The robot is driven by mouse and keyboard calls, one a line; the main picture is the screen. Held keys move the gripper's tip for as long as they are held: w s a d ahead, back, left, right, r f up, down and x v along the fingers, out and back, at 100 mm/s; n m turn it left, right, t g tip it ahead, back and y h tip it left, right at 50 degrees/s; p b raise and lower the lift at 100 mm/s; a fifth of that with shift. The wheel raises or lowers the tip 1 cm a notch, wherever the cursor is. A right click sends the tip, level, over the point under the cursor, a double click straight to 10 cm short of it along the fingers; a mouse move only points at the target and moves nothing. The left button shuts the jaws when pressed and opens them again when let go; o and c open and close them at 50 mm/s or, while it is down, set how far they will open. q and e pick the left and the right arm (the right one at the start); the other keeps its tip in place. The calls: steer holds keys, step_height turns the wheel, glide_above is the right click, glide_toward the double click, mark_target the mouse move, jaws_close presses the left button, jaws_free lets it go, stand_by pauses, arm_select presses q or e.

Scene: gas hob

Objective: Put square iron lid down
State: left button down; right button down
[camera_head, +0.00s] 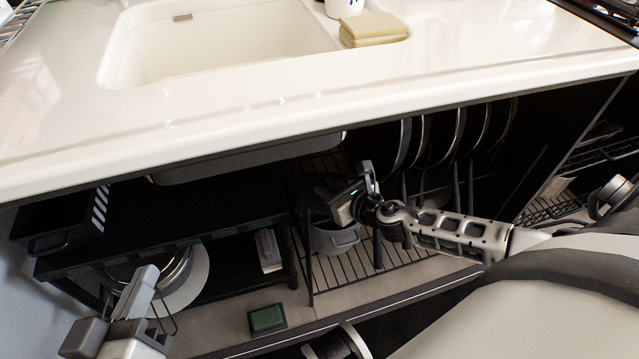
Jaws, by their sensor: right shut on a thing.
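My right gripper (348,190) reaches in from the right, under the counter and above the wire rack. It is shut on a dark thing that seems to be the square iron lid (316,192). The lid is mostly hidden by the gripper and blends into the dark cupboard, so its edges and tilt are unclear. A light grey pot (334,240) stands on the rack just below the gripper. My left gripper (138,298) is at the lower left, in front of the cupboard and away from the lid. Its jaw opening is not clear.
Several pans or lids (455,135) stand upright in the rack right of my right gripper. A black shelf (225,210) is at left, with a round metal pot (175,272) below. A green box (266,319) lies in front. The counter edge (300,118) overhangs the space.

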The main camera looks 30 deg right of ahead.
mark_target(321, 183)
steer(key=shift+w+r, duration=0.2)
steer(key=shift+w, duration=0.35)
steer(key=w, duration=0.2)
steer(key=shift+w+a, duration=0.25)
steer(key=shift+w, duration=0.05)
steer(key=shift+f+b, duration=0.6)
steer(key=shift+f, duration=0.2)
steer(key=c, duration=1.6)
jaws_free()
steer(key=shift+s+f, duration=0.15)
steer(key=shift+f, duration=0.05)
steer(key=o, duration=0.4)
steer(key=shift+c, duration=0.2)
arm_select(q)
steer(key=shift+d+r, duration=0.15)
steer(key=shift+r, duration=0.05)
